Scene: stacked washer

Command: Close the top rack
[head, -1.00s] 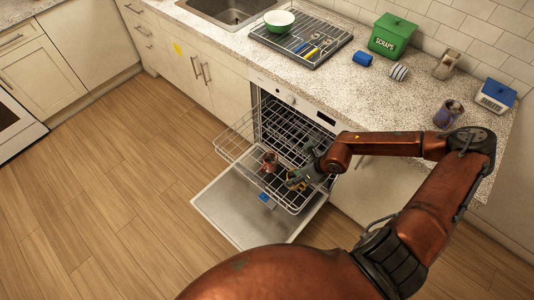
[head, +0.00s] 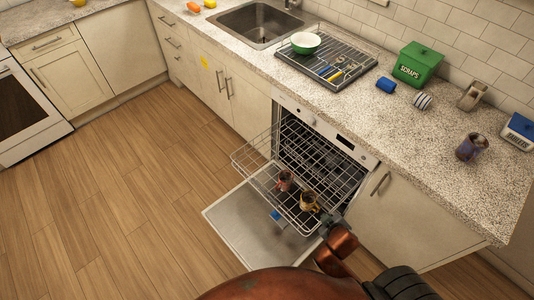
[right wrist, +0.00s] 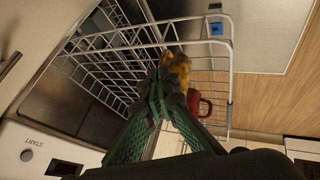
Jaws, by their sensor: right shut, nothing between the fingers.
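The top rack (head: 250,160) is a white wire basket pulled out of the open dishwasher (head: 318,125), above its lowered door (head: 245,215). A reddish mug (head: 285,180) and a yellow-brown mug (head: 308,200) are in the rack. In the right wrist view, the rack (right wrist: 120,40) spans the upper middle, with the yellow mug (right wrist: 178,68) just beyond my fingertips and the red mug (right wrist: 200,105) beside them. My right gripper (right wrist: 172,98) is shut and empty at the rack's near right side; whether it touches the wire is unclear. My left gripper is not in view.
The counter (head: 400,125) runs above the dishwasher, with a drying rack (head: 325,70), a green scraps bin (head: 415,65) and a dark cup (head: 471,147) on it. Wood floor (head: 120,200) lies clear to the left.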

